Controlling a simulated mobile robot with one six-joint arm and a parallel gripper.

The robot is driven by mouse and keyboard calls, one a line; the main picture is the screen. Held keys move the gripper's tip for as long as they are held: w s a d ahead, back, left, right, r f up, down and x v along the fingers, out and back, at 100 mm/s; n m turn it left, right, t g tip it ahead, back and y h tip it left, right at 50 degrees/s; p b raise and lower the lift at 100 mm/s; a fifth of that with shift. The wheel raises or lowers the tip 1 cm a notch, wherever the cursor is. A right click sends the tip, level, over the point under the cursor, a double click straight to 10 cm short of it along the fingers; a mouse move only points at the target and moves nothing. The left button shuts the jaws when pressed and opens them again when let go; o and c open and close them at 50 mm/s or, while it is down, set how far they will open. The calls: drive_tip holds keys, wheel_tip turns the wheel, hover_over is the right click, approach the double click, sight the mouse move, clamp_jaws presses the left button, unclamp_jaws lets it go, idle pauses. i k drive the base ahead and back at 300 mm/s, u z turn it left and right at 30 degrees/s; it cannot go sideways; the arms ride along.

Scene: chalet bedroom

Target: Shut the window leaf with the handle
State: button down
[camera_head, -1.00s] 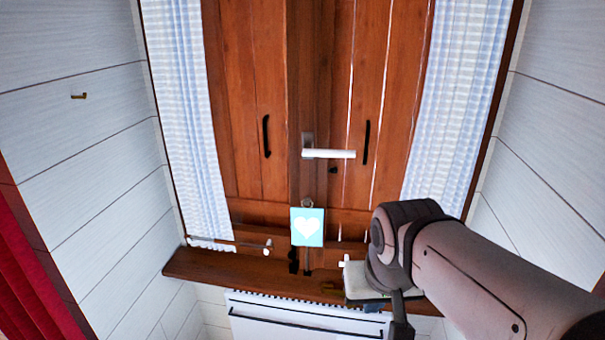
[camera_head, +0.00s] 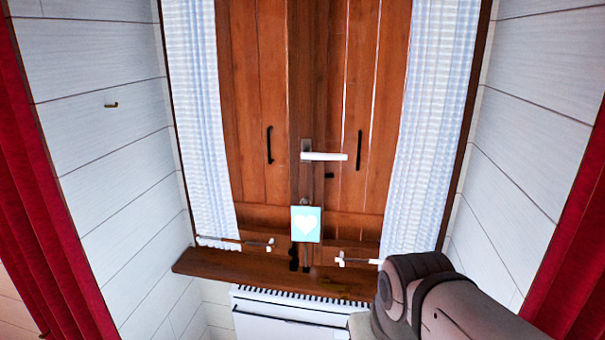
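The white window handle (camera_head: 323,156) is a lever lying horizontally and pointing right from its mount on the central wooden post (camera_head: 308,100). The window leaf is hard to make out: its glass does not stand out against the brown boarded shutters (camera_head: 385,130), so I cannot tell whether it is ajar. My arm shows at the lower right, below and right of the handle and well apart from it in the picture. My gripper itself is not visible; its fingers are out of the frame or hidden by the arm.
A light blue card with a white heart (camera_head: 306,224) hangs below the handle. A wooden sill (camera_head: 270,275) runs above a white radiator (camera_head: 275,318). Pale checked curtains (camera_head: 430,120) flank the window, with short white-tipped rods (camera_head: 358,262) low down. Red drapes (camera_head: 572,240) stand at both sides.

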sight(313, 15)
drive_tip(key=u, duration=0.05)
drive_tip(key=i, duration=0.95)
drive_tip(key=u, duration=0.05)
